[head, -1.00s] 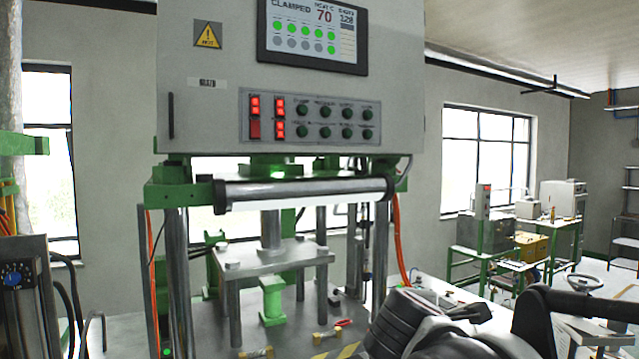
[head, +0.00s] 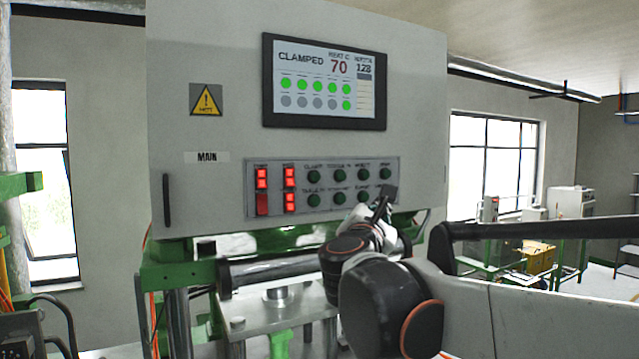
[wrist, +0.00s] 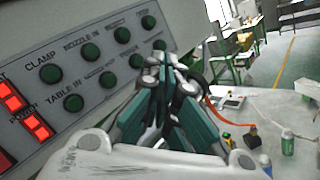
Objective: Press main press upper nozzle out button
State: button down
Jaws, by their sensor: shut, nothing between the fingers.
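The main press control panel (head: 236,185) has two rows of round green buttons. In the lower row, the second button from the left (head: 339,199) seems to be labelled nozzle out; it also shows in the wrist view (wrist: 108,79), its small print blurred. Above it is the nozzle in button (head: 340,175). My gripper (head: 386,194) is shut and empty, with its tips in front of the panel's lower right end, right of the nozzle out button. In the wrist view the closed fingertips (wrist: 161,64) are near the right end of the lower row. I cannot tell whether they touch the panel.
Red lit switches (head: 262,178) are left of the buttons. A screen (head: 325,85) above reads CLAMPED and 70. Below the cabinet is the press with a metal roller bar (head: 255,272). The wrist view shows a bench (wrist: 265,115) with small bottles at right.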

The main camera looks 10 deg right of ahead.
aim_at(341, 199)
jog(key=shift+w+a+r+n, duration=0.25)
jog(key=shift+r+n, duration=0.05)
jog(key=shift+r, duration=0.3)
jog(key=shift+w+a+b, duration=0.2)
jog(key=shift+w+a, duration=0.25)
jog(key=shift+w, duration=0.95)
jog(key=shift+w+a+b, duration=0.2)
jog(key=shift+w+a, duration=0.25)
jog(key=shift+w, duration=1)
jog(key=shift+w+a+b, duration=0.2)
jog(key=shift+w+a, duration=0.25)
jog(key=shift+w, duration=0.95)
jog(key=shift+w, duration=0.1)
jog(key=shift+w+a, duration=0.1)
jog(key=shift+w, duration=0.2)
